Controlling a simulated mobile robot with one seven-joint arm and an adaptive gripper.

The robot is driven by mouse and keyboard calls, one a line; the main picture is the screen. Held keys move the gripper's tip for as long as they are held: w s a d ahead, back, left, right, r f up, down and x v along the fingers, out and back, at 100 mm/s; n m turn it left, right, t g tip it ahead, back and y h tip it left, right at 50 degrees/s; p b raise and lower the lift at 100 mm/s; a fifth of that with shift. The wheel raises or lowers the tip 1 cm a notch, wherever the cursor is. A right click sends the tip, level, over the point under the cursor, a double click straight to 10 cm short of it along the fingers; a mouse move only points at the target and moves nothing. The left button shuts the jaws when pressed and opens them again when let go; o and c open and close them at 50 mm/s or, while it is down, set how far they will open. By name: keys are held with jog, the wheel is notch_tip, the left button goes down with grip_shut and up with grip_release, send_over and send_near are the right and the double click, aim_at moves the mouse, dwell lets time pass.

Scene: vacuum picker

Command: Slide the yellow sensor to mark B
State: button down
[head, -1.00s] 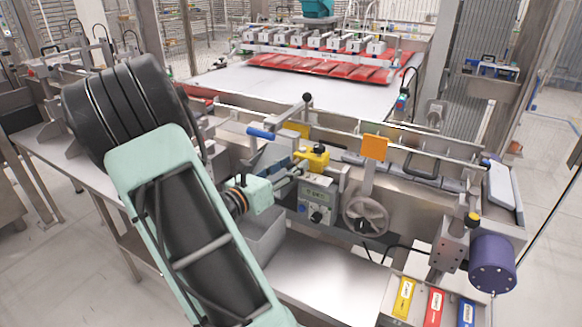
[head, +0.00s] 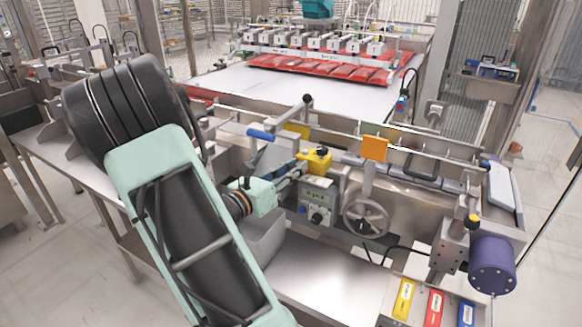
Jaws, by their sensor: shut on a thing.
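The yellow sensor (head: 318,160) sits on the rail at the front of the machine, left of the orange plate. My gripper (head: 298,170) reaches it from the left and is shut on it. The fingertips are small here, and the exact contact is hard to see. Mark B cannot be made out in this view.
A grey control box (head: 317,202) with a display and knob is just below the sensor. A handwheel (head: 366,216) and the orange plate (head: 374,148) stand to its right. A blue-handled lever (head: 262,135) is up to the left. Yellow, red and blue labelled blocks lie at the lower right.

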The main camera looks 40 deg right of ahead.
jog(key=shift+s+d, duration=0.2)
jog(key=shift+s, duration=0.45)
jog(key=c, duration=1.7)
grip_release()
jog(key=shift+c, duration=0.2)
jog(key=a, duration=1.2)
jog(key=shift+s, duration=0.45)
